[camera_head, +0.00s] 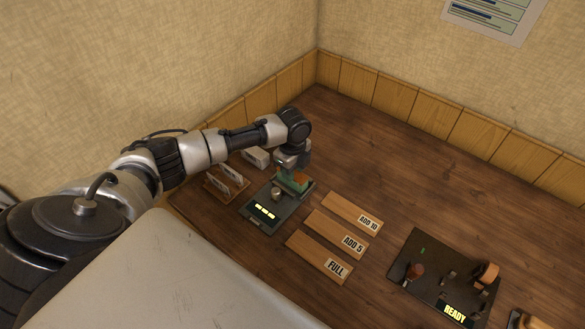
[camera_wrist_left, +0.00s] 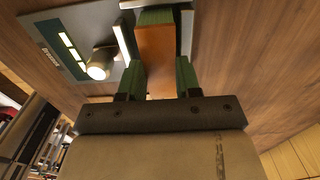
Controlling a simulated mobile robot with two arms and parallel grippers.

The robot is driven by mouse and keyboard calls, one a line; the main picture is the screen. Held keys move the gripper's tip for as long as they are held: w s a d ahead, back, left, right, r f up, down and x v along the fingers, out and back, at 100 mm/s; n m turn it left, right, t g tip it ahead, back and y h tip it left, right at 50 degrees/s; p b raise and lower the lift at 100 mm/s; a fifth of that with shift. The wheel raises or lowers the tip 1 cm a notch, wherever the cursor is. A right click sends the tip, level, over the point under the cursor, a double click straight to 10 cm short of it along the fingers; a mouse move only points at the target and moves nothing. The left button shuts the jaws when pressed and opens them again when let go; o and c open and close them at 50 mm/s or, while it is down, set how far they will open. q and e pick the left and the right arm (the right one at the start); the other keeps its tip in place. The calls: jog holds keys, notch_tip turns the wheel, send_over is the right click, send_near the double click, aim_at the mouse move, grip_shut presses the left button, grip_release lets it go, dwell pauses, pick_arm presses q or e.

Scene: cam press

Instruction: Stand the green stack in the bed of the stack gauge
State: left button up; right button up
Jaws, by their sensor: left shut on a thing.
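The stack gauge (camera_head: 259,222) is a dark plate with a lit yellow display and a round knob, left of centre on the table. In the left wrist view the gauge (camera_wrist_left: 88,22) lies at the upper left, with pale walls beside its bed. My left gripper (camera_head: 293,177) points down over the gauge's far end. Its green fingers (camera_wrist_left: 158,78) are shut on the green stack (camera_wrist_left: 156,17), which shows a green edge and an orange-brown face. The stack is at the bed, beside the pale walls. I cannot tell whether it touches the bed floor. My right gripper is out of view.
Wooden boards labelled ADD 10 (camera_head: 347,210), ADD 5 (camera_head: 330,232) and FULL (camera_head: 312,255) lie right of the gauge. A dark READY device (camera_head: 425,270) stands farther right. A rack (camera_head: 226,182) and a pale block (camera_head: 255,157) stand left. The back right table is clear.

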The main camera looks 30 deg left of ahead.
pick_arm(q)
jog(key=shift+f, duration=0.2)
dwell(0.3)
jog(key=o, duration=1.6)
jog(key=shift+r, duration=0.1)
notch_tip(320, 180, up, 7)
jog(key=p, duration=0.7)
